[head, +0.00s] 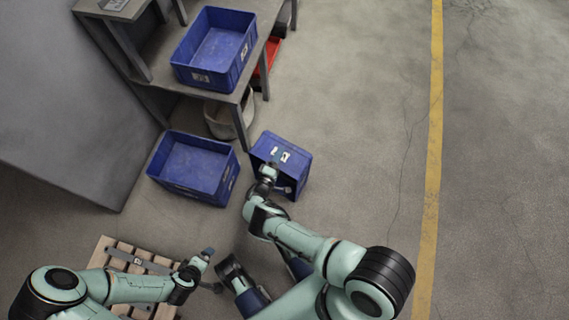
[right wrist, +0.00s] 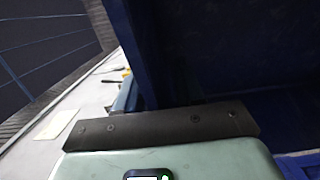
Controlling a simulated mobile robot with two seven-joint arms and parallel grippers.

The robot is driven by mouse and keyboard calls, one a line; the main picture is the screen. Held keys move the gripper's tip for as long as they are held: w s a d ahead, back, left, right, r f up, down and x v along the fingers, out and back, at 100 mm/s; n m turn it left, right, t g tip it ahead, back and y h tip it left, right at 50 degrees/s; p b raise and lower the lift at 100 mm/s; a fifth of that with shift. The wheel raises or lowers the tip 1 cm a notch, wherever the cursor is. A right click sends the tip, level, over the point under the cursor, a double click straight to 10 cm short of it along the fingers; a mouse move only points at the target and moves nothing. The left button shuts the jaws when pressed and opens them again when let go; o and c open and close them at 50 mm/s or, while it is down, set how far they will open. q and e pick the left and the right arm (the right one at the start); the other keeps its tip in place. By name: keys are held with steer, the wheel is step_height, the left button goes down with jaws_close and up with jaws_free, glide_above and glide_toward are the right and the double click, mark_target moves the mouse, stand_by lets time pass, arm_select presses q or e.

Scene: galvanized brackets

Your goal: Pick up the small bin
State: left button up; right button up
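A small blue bin (head: 295,158) with white labels on its upward-facing wall stands on the floor right of another blue bin. It looks tipped, with a dark opening toward me. My right gripper (head: 274,162) is at this bin and overlaps its labelled wall. In the right wrist view, blue walls (right wrist: 220,50) fill much of the picture, right up against the gripper. The fingertips are hard to make out, so I cannot tell whether they close on the wall. My left gripper (head: 207,254) is over the floor near a pallet, away from the bin; its finger gap is unclear.
Another blue bin (head: 165,184) sits on the floor at left. A wooden pallet (head: 108,247) lies lower left. The floor right is clear.

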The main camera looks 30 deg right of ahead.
jaws_close()
stand_by(1.2)
steer(key=shift+w+r, duration=0.1)
steer(key=shift+r, duration=0.05)
